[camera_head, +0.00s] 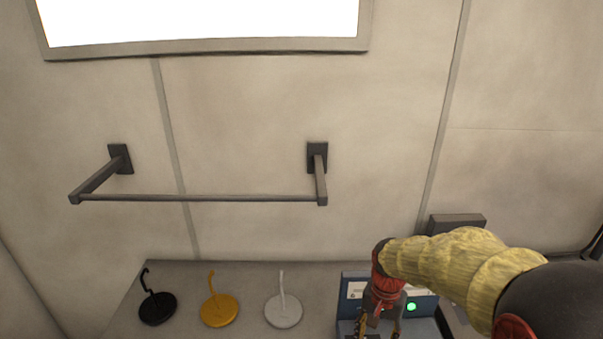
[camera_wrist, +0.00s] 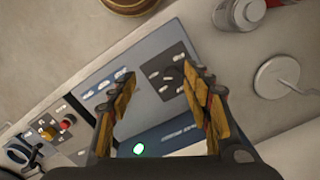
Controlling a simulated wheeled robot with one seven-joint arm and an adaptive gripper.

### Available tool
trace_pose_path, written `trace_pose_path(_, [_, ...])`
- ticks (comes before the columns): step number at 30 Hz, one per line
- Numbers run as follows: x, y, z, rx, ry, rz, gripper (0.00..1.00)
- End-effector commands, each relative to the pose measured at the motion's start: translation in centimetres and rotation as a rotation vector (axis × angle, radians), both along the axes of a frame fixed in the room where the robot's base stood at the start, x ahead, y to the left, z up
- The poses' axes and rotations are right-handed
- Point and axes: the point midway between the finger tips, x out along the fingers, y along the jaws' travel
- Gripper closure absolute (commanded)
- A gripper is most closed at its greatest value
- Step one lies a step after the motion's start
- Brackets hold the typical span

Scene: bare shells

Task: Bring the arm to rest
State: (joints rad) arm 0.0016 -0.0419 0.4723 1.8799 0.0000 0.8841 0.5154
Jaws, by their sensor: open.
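My gripper (camera_head: 379,330) hangs at the end of my arm at the lower right of the head view, its fingers pointing down over a blue device. In the wrist view my gripper (camera_wrist: 163,76) has its two wooden-looking fingers spread apart, with nothing between them. The blue device (camera_head: 426,300) has a lit green button. It also shows in the wrist view (camera_wrist: 150,50), with a dark panel between and beyond the fingertips. I cannot tell whether the fingers touch it. My yellow-sleeved arm covers part of the right side.
A black hook stand (camera_head: 157,309), a yellow one (camera_head: 220,310) and a white one (camera_head: 284,310) stand on the counter (camera_head: 185,272), left of the device. A dark bar (camera_head: 200,198) juts from the wall above. A control box (camera_wrist: 45,135) with knobs lies left in the wrist view.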

Motion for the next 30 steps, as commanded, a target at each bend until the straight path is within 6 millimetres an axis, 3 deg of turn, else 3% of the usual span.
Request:
trace_pose_path(12, [-9.7, 0.0, 6.4, -0.015, -0.175, 0.42, 0.51])
trace_pose_path(19, [-15.1, 0.1, 8.6, -0.064, -0.344, 0.52, 0.51])
trace_pose_path(24, [-17.2, 0.1, 10.0, -0.095, -0.463, 0.515, 0.51])
trace_pose_path(30, [-17.5, 0.1, 11.3, -0.114, -0.535, 0.512, 0.51])
